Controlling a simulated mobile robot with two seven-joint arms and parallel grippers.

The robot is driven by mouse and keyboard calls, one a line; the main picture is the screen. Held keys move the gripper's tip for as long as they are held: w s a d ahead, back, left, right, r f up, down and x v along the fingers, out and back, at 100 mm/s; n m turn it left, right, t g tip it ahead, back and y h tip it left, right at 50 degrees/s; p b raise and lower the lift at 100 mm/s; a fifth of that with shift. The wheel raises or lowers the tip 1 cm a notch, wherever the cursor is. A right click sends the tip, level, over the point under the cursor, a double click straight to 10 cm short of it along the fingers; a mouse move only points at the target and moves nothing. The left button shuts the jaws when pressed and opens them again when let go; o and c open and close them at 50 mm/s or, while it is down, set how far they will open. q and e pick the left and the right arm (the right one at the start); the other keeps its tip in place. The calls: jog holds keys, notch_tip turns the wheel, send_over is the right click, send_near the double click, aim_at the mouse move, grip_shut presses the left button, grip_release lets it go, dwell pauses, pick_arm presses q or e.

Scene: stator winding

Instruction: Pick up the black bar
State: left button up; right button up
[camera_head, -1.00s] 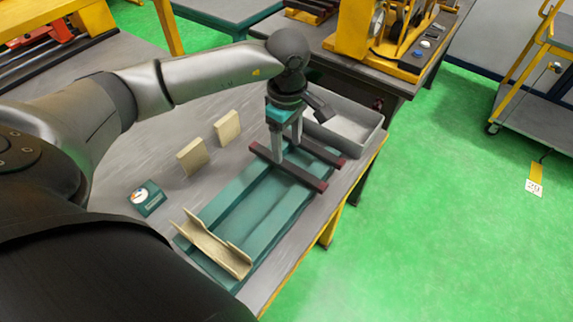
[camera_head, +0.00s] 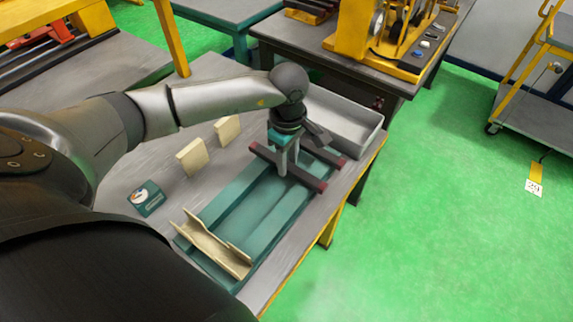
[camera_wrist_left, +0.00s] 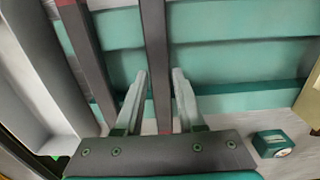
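Two black bars with dark red ends lie across the green tray (camera_head: 211,209), side by side. My left gripper (camera_head: 288,172) points down over the nearer black bar (camera_head: 308,179) in the head view. In the left wrist view the left gripper (camera_wrist_left: 159,88) is open, with one finger on each side of that black bar (camera_wrist_left: 155,48). Gaps show between the bar and both fingers. The other black bar (camera_wrist_left: 88,55) lies to the left in that view; its far end (camera_head: 326,152) shows in the head view, partly hidden behind my gripper. My right gripper is not in view.
A grey bin (camera_head: 362,141) stands close behind the bars. A beige channel piece (camera_head: 213,248) rests on the tray's near end. Two beige blocks (camera_head: 192,157) (camera_head: 227,130) and a small green box (camera_head: 147,198) stand on the grey table to the left.

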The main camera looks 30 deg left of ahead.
pick_arm(q)
grip_shut()
dwell(0.9)
